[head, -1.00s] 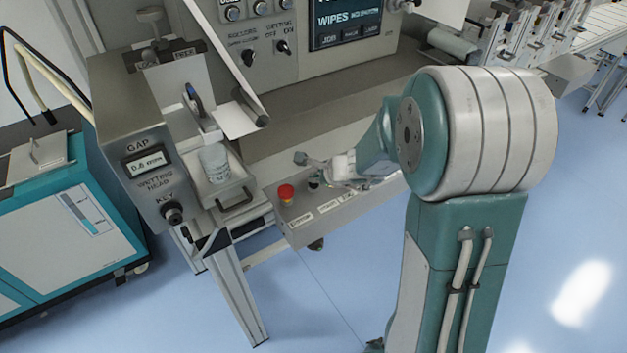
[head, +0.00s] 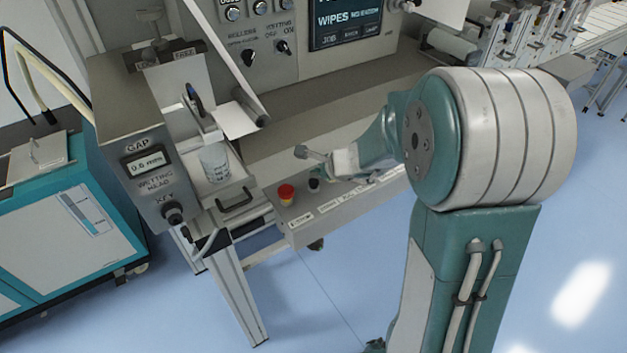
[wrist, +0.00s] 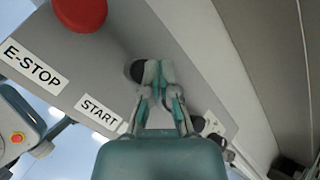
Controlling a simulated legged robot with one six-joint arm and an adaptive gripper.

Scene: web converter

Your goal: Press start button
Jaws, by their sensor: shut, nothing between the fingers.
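The start button is a small dark button (head: 314,184) on the low grey control box, just right of the red E-stop. In the wrist view the dark button (wrist: 136,71) shows beside the left edge of my fingertips, partly hidden by them, near the START label (wrist: 100,112). My gripper (wrist: 153,72) is shut and empty, its fingertips over the panel. Contact is not seen.
The red E-stop (head: 286,194) sits close left of the button; it is also in the wrist view (wrist: 80,10). Further dark controls (wrist: 205,124) lie right of my fingers. A clear cup (head: 215,162) on a drawer and the gap panel (head: 150,165) stand left.

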